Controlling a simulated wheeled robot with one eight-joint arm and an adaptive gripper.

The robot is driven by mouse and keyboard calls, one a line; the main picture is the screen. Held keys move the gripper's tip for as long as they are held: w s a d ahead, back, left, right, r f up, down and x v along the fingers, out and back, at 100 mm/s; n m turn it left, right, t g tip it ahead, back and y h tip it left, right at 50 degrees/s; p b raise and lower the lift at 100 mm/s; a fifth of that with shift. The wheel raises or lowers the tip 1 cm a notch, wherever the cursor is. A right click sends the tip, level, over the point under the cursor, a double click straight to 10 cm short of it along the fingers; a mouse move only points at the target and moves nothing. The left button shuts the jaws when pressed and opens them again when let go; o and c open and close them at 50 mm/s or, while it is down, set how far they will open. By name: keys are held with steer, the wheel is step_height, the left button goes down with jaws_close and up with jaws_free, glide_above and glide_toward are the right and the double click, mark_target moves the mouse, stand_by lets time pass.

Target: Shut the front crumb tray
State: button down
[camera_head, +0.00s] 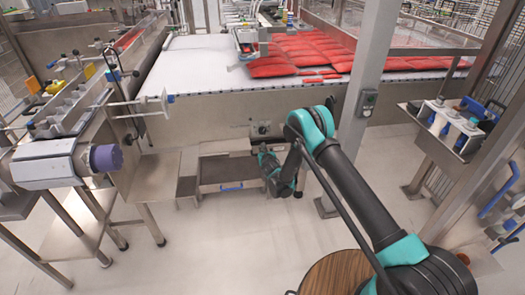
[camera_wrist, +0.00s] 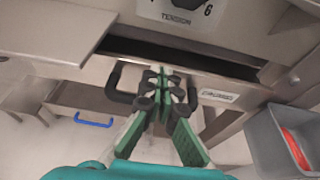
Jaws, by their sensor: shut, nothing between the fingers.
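In the wrist view, my gripper (camera_wrist: 162,72) is shut and empty, its green fingers pressed together. The fingertips are in front of a black bar handle (camera_wrist: 117,90) on the steel front of a tray (camera_wrist: 217,95) that bears a small label. A dark gap lies between this front and the machine panel above it. The fingers hide the handle's middle, and I cannot tell whether they touch it.
A blue-handled drawer (camera_head: 222,173) sits left of my gripper, low on the machine. A steel post (camera_head: 367,90) stands to the right. A grey bin (camera_wrist: 283,137) holding something red is at the right of the wrist view. The floor in front is clear.

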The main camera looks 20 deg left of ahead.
steer(key=shift+w+a, duration=0.55)
steer(key=shift+w, duration=0.35)
steer(key=shift+w+a, duration=0.5)
steer(key=shift+w, duration=0.35)
steer(key=shift+s, duration=0.1)
